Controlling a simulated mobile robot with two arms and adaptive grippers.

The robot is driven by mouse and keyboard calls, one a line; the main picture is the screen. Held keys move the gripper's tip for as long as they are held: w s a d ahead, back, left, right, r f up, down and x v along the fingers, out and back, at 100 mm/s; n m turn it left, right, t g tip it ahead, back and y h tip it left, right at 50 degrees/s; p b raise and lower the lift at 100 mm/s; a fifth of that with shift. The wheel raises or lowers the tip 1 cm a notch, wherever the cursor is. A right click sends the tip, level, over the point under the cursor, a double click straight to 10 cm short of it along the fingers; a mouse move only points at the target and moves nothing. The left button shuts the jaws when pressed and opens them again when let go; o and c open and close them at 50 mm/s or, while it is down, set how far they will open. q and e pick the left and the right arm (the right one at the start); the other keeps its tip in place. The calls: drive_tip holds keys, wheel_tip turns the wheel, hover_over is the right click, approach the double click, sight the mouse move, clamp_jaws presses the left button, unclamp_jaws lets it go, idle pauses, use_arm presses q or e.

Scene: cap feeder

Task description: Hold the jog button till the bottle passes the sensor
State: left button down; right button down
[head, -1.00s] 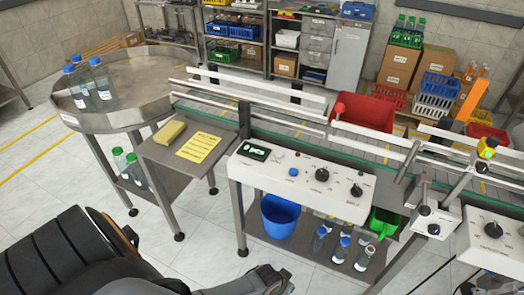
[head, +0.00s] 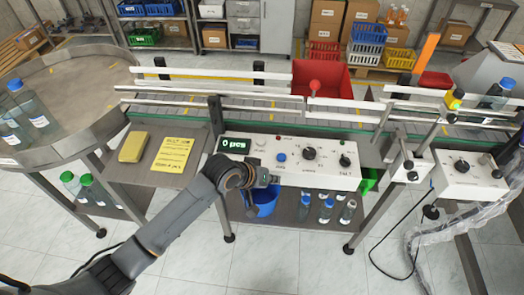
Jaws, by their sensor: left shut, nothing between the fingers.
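The white control panel (head: 325,178) has a lit display (head: 235,145) reading "0 pcs". A blue button (head: 281,157) sits on it left of a black knob (head: 309,153); its label is too small to read. My left gripper (head: 272,180) is shut and empty at the panel's front, just below and left of the blue button; contact cannot be told. A yellow-topped sensor-like device (head: 454,99) stands by the conveyor (head: 340,122) at right. A blue-capped bottle (head: 496,94) stands to its right. My right gripper does not show.
Blue-capped bottles (head: 28,108) stand on the round steel table at left. A yellow sponge (head: 133,147) and a yellow sheet (head: 172,155) lie on the side shelf. A red bin (head: 321,78) stands behind the conveyor.

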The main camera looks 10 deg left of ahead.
sight(279, 157)
use_arm(q)
drive_tip(key=shift+h, duration=0.3)
drive_tip(key=w+r, duration=0.1)
drive_tip(key=r, duration=0.1)
drive_tip(key=w+d+r, duration=0.1)
drive_tip(key=w+r, duration=0.3)
drive_tip(key=r, duration=0.1)
drive_tip(key=shift+d, duration=0.4)
drive_tip(key=w+r+n, duration=0.1)
drive_tip(key=w+r, duration=0.2)
drive_tip(key=r, duration=0.2)
drive_tip(key=shift+w+a+r+p, duration=0.2)
drive_tip(key=shift+a+r+p, duration=0.1)
drive_tip(key=shift+p, duration=0.1)
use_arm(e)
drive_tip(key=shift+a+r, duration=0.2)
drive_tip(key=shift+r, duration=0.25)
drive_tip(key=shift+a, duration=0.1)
use_arm(q)
drive_tip(key=shift+f, duration=0.1)
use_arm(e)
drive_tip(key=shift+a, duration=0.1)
